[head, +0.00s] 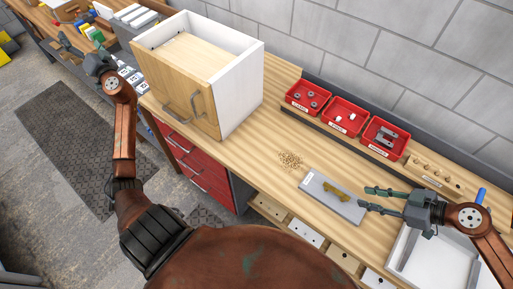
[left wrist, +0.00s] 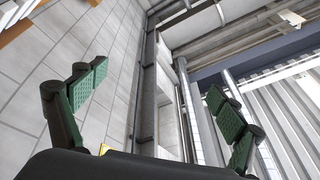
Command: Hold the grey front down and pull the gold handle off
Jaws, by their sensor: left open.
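The grey front (head: 348,208) is a flat panel lying on the wooden workbench, right of centre in the head view. The gold handle (head: 337,190) is on its upper face. My right gripper (head: 363,198) is just right of the panel with its fingers parted and pointing left toward the handle; nothing is between them. I cannot tell whether a fingertip touches the panel. My left gripper (head: 80,38) is far off at the upper left, open and empty. In the left wrist view its green-padded fingers (left wrist: 155,85) are spread wide, facing wall and ceiling.
A wooden cabinet (head: 240,98) with grey handles stands left of centre. Red bins (head: 345,117) of small parts line the back. A white tray (head: 437,260) is at the lower right.

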